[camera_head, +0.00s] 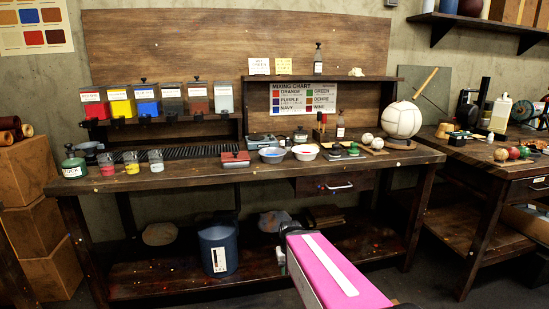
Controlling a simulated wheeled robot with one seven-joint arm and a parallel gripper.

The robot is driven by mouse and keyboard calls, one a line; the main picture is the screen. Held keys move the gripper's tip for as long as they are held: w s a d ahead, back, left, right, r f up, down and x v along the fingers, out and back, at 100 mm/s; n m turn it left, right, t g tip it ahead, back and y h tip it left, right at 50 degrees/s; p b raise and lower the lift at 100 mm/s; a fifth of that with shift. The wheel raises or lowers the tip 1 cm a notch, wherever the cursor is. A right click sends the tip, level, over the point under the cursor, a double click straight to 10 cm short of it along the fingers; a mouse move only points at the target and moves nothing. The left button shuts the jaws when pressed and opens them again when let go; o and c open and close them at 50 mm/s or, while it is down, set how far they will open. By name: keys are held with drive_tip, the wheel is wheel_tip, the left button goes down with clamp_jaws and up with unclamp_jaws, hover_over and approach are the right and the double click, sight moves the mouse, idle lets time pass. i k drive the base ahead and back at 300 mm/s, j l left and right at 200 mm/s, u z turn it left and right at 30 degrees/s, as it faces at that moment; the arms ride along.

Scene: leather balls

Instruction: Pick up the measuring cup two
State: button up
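Three small clear measuring cups stand in a row at the left end of the workbench. My arm's pink link with a white strip shows at the lower middle, in front of the bench. My gripper's fingers do not show.
The wooden workbench (220,178) holds a green-lidded jar (74,168) left of the cups, a red box (235,159) and two bowls to their right. Colored bins (146,100) stand on a shelf behind. A blue bucket (218,250) sits on the lower shelf. Boxes (32,190) stack at the left.

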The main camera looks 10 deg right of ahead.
sight(132, 162)
drive_tip(key=u, duration=1.25)
